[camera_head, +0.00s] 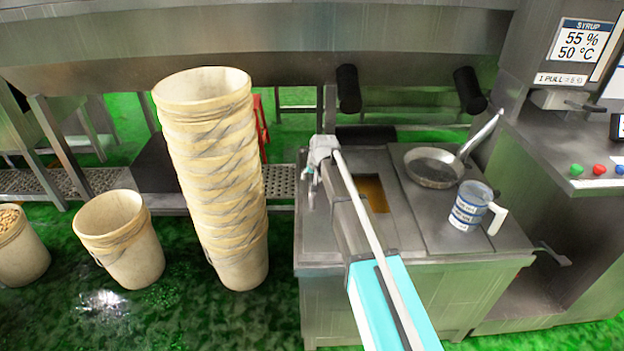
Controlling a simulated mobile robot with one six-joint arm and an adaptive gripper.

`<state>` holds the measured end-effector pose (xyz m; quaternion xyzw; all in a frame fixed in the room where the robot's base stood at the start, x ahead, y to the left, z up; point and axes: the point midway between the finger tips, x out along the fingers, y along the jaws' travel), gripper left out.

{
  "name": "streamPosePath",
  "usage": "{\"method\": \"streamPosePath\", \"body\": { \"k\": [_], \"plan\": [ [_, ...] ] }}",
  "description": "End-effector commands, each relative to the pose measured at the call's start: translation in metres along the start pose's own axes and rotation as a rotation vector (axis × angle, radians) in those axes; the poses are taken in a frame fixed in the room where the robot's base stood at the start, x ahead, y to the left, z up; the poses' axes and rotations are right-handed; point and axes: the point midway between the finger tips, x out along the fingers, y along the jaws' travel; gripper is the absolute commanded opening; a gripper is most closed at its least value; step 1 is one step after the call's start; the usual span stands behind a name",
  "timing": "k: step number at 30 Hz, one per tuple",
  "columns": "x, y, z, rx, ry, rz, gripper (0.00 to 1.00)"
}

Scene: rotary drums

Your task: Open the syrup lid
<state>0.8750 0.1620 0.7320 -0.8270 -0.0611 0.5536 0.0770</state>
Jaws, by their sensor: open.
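The syrup station is a low steel cabinet (480,289) right of centre. A square opening in its top shows brown syrup (374,193), partly hidden by my arm. Flat steel panels lie on both sides of the opening; I cannot tell which one is the syrup lid. My gripper (311,186) is open and looks empty. It appears over the cabinet's left top panel (318,228), left of the opening. I cannot tell whether it touches the panel.
A steel ladle or pan (433,173) and a measuring jug (467,210) stand on the cabinet's right top. A tall stack of cream buckets (215,170) stands close left of the cabinet. A single bucket (125,250) is farther left. The syrup dispenser display (580,45) is upper right.

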Motion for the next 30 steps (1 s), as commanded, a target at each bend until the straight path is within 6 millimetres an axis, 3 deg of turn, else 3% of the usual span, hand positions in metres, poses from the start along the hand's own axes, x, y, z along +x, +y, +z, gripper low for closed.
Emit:
{"method": "streamPosePath", "body": {
  "k": [6,16,30],
  "plan": [
    [-0.0002,-0.0001,0.0000,0.000,0.000,0.000,0.63],
    [-0.0002,0.0000,0.0000,0.000,0.000,0.000,0.02],
    [-0.0005,-0.0005,0.0012,-0.006,-0.002,-0.002,0.00]
  ]
}}
